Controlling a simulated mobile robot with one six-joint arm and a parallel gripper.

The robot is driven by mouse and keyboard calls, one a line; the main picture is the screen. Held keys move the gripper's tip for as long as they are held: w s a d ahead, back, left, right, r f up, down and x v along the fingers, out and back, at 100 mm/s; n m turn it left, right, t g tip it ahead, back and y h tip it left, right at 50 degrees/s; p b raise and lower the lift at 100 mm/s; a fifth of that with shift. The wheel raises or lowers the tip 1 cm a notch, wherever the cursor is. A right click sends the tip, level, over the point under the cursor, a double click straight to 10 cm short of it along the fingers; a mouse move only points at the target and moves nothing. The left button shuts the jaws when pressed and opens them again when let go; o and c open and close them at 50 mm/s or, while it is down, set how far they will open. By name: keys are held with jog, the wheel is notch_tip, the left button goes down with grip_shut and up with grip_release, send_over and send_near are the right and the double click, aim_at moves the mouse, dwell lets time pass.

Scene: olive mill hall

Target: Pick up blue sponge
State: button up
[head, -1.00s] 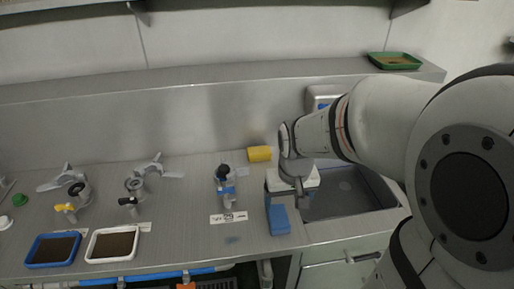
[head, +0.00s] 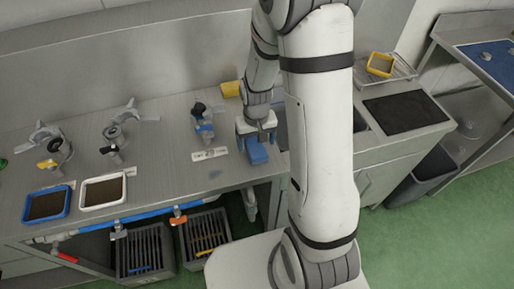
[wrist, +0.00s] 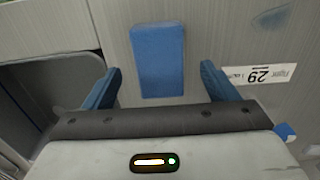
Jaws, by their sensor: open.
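The blue sponge (head: 257,153) is a flat blue block lying on the steel counter (head: 170,170), near its front edge. In the wrist view the sponge (wrist: 157,60) lies ahead of the jaws, roughly centred between them. My gripper (head: 257,139) hangs over the counter at the sponge's rear end. I cannot tell the exact height of the fingers above the counter.
A yellow block (head: 231,89) lies behind my gripper. A valve fitting (head: 203,120) and a label plate reading 29 (head: 209,154) are to the left. A sink lies to the right, partly hidden by my arm. Dark crates (head: 145,256) stand below.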

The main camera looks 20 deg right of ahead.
aim_at(256, 147)
jog(key=shift+w+f+p, duration=0.15)
jog(key=shift+f+p, duration=0.15)
jog(key=shift+f, duration=1.5)
jog(key=c, duration=1.1)
jog(key=shift+r, duration=0.15)
notch_tip(256, 147, up, 10)
jog(key=shift+f+b, duration=0.1)
jog(key=shift+b, duration=0.55)
